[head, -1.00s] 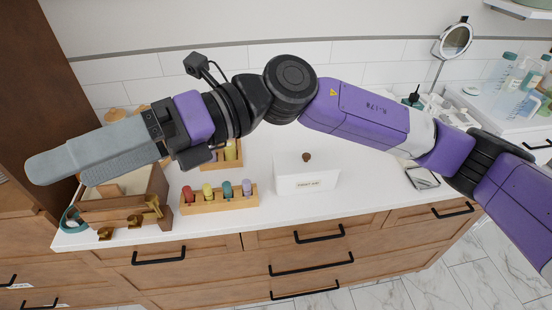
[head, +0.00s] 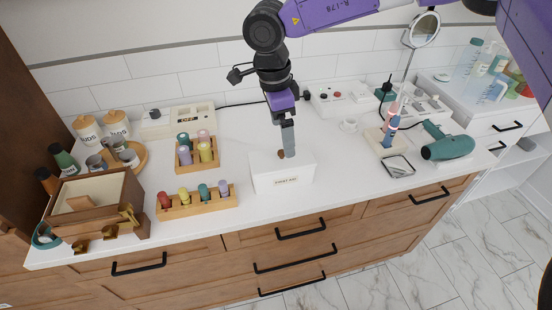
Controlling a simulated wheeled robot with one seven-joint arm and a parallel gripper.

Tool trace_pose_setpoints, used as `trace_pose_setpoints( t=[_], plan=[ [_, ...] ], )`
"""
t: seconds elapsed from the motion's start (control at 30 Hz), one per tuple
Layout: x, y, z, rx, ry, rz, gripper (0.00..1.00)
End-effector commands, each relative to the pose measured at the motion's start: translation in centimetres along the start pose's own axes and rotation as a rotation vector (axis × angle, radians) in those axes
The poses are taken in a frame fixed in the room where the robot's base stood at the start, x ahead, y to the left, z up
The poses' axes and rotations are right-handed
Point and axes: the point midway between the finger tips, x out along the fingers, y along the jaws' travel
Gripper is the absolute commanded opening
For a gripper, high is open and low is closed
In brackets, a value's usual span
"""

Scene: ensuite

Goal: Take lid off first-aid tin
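The first-aid tin (head: 284,181) is a white box with a small label on its front, standing on the white counter near the front edge. Its lid (head: 300,160) is on top, with a small round brown knob (head: 281,154). My gripper (head: 288,150) points down over the lid, at or just beside the knob. The fingers look grey and narrow from this side. I cannot tell whether they touch the knob or how far apart they are.
Left of the tin are a wooden peg rack (head: 197,203) with coloured pegs, a second rack (head: 198,155), and a wooden box (head: 92,205). On the right are a black-framed tray (head: 398,167) and a teal hair dryer (head: 447,147). The counter just right of the tin is clear.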

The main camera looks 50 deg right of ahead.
Motion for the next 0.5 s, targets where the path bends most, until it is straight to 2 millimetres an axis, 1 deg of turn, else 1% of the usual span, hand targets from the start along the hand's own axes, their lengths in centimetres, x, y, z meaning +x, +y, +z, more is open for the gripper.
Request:
trace_pose_setpoints(
  t=[0.37,0.5],
  plan=[
    [3.5,0.0,0.4,-0.01,-0.002,0.007,1.0],
    [5.5,-0.3,0.7,-0.01,-0.002,0.007,1.0]
  ],
)
